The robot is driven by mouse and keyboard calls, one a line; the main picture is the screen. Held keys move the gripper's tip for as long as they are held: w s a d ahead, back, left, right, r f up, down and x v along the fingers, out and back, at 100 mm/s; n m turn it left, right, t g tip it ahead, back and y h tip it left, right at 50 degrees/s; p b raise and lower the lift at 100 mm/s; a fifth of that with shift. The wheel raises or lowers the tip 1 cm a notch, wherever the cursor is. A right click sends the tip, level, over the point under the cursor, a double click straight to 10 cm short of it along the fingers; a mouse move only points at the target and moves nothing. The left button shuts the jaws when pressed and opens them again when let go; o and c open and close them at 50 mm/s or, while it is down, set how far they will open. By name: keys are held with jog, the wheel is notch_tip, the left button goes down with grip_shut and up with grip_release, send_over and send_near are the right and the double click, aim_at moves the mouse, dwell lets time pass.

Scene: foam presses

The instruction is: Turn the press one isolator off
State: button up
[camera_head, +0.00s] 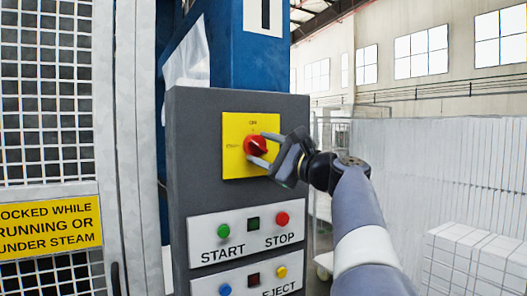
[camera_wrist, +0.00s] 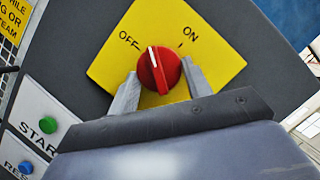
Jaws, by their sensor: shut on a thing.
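The isolator is a red rotary knob (camera_head: 250,146) on a yellow plate (camera_head: 236,165), high on a grey control panel. In the wrist view the knob (camera_wrist: 158,70) stands between labels OFF at left and ON at right. Its white mark points between the two, nearer OFF. My gripper (camera_head: 263,149) reaches in from the right, one finger above the other, and is shut on the knob. In the wrist view its fingers (camera_wrist: 160,88) lie on either side of the knob. The lettering on the plate is small in the head view.
Below sit a green START button (camera_head: 223,231), a red STOP button (camera_head: 283,218), a blue button (camera_head: 225,290) and a yellow EJECT button (camera_head: 282,271). A mesh guard with a yellow warning sign (camera_head: 48,229) is at left. White foam blocks (camera_head: 475,257) stand at right.

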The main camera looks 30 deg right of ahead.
jog(key=n, duration=0.1)
jog(key=n+g, duration=0.1)
jog(key=n+p, duration=0.1)
jog(key=shift+r+n, duration=0.25)
jog(key=shift+n, duration=0.15)
jog(key=shift+d+r+n+g+p, duration=0.1)
jog(key=shift+n+g+p, duration=0.55)
jog(key=shift+n, duration=0.85)
jog(key=o, duration=1)
jog(key=b+v, duration=0.2)
jog(key=v, duration=0.8)
jog(key=shift+s+d+r+b, duration=0.1)
jog(key=shift+s+d+b, duration=0.05)
jog(key=shift+s+b, duration=0.25)
